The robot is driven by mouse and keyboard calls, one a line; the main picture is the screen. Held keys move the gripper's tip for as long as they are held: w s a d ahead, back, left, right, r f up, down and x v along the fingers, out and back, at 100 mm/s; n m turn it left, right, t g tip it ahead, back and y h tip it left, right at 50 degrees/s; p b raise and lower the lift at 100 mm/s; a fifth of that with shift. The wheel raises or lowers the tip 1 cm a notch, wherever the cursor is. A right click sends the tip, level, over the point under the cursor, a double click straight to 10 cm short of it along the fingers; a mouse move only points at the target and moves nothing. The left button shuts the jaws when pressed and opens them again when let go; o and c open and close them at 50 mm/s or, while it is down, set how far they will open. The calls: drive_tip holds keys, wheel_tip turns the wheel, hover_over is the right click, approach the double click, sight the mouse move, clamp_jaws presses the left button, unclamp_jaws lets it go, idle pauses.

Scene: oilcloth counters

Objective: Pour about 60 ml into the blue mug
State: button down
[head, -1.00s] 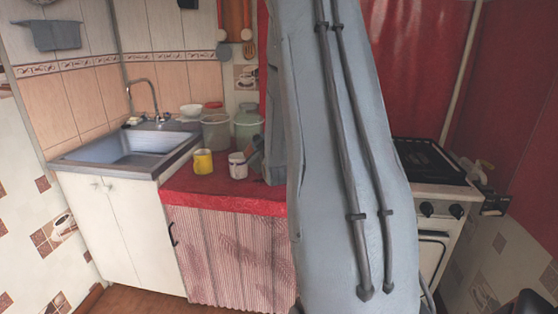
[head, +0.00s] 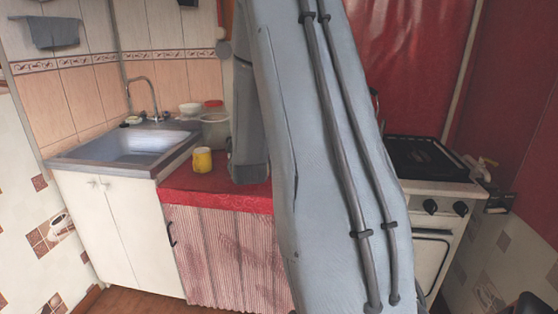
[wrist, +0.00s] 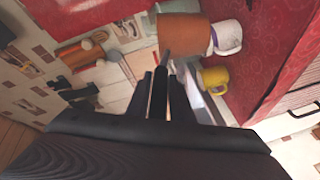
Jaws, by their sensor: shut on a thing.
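My gripper (wrist: 168,92) is shut on what looks like the thin dark handle of an orange-brown pot (wrist: 183,33) in the wrist view. The pot hides part of a white mug with bluish-purple parts (wrist: 229,38), just right of it; no plainly blue mug shows. I cannot tell whether they touch, nor how far the pot is tilted or what is in it. In the head view my arm covers the gripper, the pot and that mug. A yellow mug (head: 203,160) stands on the red counter cloth (head: 190,188); it also shows in the wrist view (wrist: 214,78).
A sink (head: 130,147) with a tap lies left of the red counter. A translucent tub (head: 215,130) and a white bowl (head: 190,109) stand behind the yellow mug. A stove (head: 425,165) is on the right. The front left of the cloth is clear.

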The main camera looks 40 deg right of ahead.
wheel_tip(320, 180, up, 7)
drive_tip(key=w+a+n+p, duration=0.1)
drive_tip(key=a+n+p, duration=0.1)
drive_tip(key=p, duration=0.2)
idle(0.5)
drive_tip(key=shift+s+a+f, duration=0.1)
